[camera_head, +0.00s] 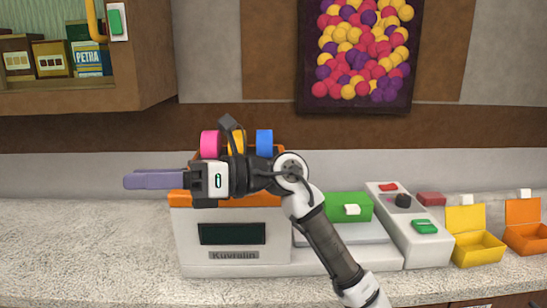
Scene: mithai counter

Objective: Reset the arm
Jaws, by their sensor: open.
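My arm reaches up from the bottom right of the head view. My gripper (128,181) points left, with its purple-grey fingers seen side-on above the counter. The gripper is open and nothing shows between the fingers. My wrist passes in front of the orange top of a white scale labelled Kuvralin (233,254) and hides part of it. My arm also covers part of the area right of the scale's display.
The speckled counter (90,245) is clear at left. Pink, yellow and blue rolls stand behind my wrist. A green box (348,207), a control unit (409,240), and open yellow (478,250) and orange boxes (526,238) stand right. A shelf (110,97) overhangs upper left.

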